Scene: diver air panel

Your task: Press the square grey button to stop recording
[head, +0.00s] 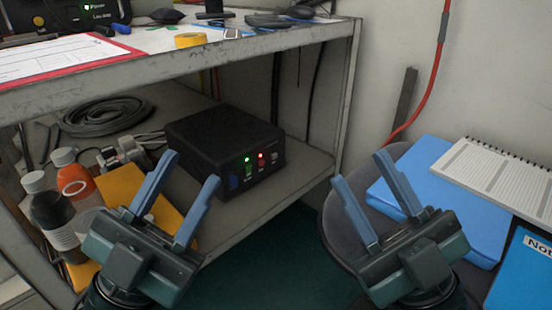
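A black recorder box (222,145) sits on the lower shelf. Its front has a green part with a lit green light, a red part with a lit red light, and a small square grey button (274,157) at the right. My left gripper (192,165) is open and empty, in front of the shelf and to the left of the box's front face in the picture. My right gripper (357,166) is open and empty, to the right of the box, before the stool. Neither gripper touches the button.
The upper shelf (150,68) overhangs the box and holds yellow tape (190,40) and papers. Two bottles (50,210), a yellow case (122,185) and a coiled hose (105,116) share the lower shelf. A blue book (425,195) and a notepad (497,172) are at right.

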